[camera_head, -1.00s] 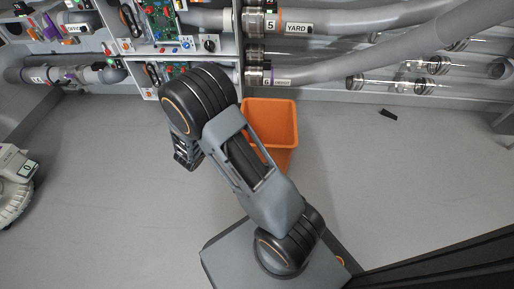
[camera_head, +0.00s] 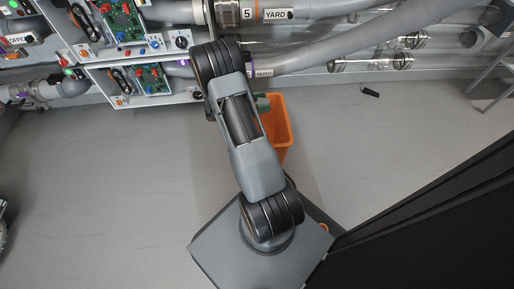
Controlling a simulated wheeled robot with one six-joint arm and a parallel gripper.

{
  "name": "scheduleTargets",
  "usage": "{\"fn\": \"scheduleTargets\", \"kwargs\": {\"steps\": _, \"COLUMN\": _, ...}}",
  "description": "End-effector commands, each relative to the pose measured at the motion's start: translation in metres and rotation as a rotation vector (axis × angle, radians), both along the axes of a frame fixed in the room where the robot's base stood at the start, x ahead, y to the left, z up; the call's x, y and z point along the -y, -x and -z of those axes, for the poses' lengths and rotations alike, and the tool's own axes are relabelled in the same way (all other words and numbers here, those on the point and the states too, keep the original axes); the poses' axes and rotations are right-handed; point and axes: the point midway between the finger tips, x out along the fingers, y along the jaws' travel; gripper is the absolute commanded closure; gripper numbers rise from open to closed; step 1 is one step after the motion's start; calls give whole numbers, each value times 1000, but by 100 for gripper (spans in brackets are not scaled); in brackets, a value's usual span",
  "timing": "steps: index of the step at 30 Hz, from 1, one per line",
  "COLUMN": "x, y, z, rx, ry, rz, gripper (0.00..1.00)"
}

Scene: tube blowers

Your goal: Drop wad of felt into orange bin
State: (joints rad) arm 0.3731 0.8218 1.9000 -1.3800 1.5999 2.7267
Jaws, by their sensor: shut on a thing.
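The orange bin (camera_head: 280,130) stands on the floor just right of my arm, which covers its left side. A small dull-green patch (camera_head: 262,103) shows between my arm and the bin's upper left rim; it looks like the wad of felt, mostly hidden. My gripper's fingers are hidden behind my arm near this patch, and it appears shut on the felt. I cannot tell whether the felt is over the bin's opening or at its edge.
A panel with circuit boards (camera_head: 140,80) and knobs stands at the upper left. Large grey pipes (camera_head: 350,45) and clear tubes (camera_head: 370,62) run along the back wall. A small black piece (camera_head: 370,92) lies on the floor at right. Floor beside the bin is clear.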

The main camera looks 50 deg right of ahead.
Motion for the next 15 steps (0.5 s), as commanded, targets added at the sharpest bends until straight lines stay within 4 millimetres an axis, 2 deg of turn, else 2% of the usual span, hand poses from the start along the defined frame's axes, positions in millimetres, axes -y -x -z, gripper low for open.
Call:
{"fn": "scheduleTargets", "kwargs": {"steps": 6, "x": 0, "y": 0, "z": 19, "rx": 1, "ry": 1, "rz": -1, "gripper": 67}}
{"fn": "scheduleTargets", "kwargs": {"steps": 15, "x": -1, "y": -1, "z": 25, "rx": 1, "ry": 1, "rz": -5, "gripper": 67}}
